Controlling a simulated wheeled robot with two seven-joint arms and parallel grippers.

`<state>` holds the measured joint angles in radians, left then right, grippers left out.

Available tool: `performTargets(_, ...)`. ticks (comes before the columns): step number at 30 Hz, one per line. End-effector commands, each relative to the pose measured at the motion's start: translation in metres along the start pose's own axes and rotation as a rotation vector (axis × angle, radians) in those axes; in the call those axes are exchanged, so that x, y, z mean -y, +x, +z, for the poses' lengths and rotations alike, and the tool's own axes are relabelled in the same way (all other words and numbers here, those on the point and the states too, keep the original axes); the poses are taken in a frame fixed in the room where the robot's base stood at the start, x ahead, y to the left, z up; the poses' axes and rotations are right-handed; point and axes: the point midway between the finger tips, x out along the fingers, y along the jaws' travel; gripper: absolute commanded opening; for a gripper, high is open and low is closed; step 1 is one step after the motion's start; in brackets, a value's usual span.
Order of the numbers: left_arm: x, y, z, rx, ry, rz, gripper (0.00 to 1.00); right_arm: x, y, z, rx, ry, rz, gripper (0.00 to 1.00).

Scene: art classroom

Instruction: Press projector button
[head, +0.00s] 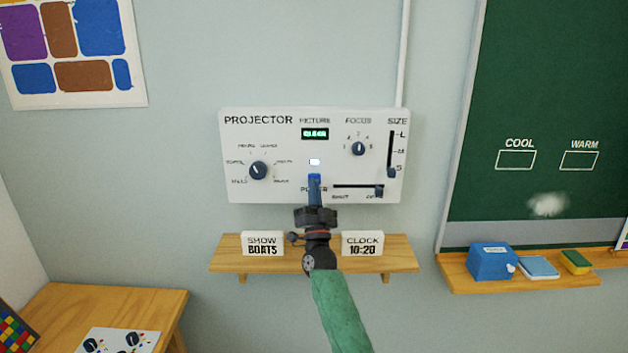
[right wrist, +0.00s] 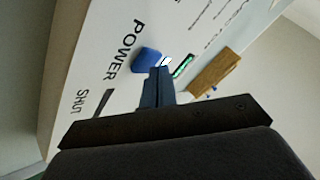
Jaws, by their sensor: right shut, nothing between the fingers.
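The white projector panel (head: 290,190) is on the wall, with a mode dial (head: 258,170), a focus knob (head: 358,148), a size slider and a shutter slider. A small white light (head: 314,162) is lit below the green picture display (head: 315,134). My right gripper (head: 315,182) is shut and empty in front of the panel, over the POWER label. In the right wrist view, the blue power button (right wrist: 146,59) stands out beside the word POWER. My shut fingertips (right wrist: 160,72) are close to it; I cannot tell whether they touch. My left gripper is out of view.
A wooden shelf (head: 226,256) under the panel holds a BOATS sign (head: 262,244) and a CLOCK sign (head: 362,244). A green chalkboard (head: 550,80) hangs at right, with a blue box (head: 491,262) on its ledge. A wooden table (head: 130,303) stands at lower left.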

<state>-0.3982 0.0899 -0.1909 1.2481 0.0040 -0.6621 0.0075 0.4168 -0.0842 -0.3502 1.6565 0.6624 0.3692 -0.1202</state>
Motion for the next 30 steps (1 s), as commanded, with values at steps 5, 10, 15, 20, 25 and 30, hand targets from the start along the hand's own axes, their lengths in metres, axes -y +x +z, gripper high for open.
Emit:
performTargets(5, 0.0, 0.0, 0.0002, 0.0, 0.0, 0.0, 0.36, 0.0, 0.0, 0.0, 0.0, 0.0, 0.0, 0.0)
performTargets(10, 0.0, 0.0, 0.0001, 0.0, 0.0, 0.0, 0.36, 0.0, 0.0, 0.0, 0.0, 0.0, 0.0, 0.0)
performTargets(15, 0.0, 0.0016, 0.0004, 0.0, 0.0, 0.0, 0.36, -0.0012, 0.0011, 0.0012, 0.0, 0.0, 0.0, 0.0)
performTargets(20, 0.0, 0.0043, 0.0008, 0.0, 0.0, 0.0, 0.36, -0.004, 0.0043, 0.0041, 0.0, -0.001, 0.0, 0.0)
performTargets(25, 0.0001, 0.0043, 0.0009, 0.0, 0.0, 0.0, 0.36, -0.0045, 0.0063, 0.0045, 0.001, 0.0, 0.0, 0.0)
performTargets(30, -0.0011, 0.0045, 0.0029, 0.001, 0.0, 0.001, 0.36, -0.0044, 0.0063, 0.0043, 0.0, 0.0, 0.0, 0.0)
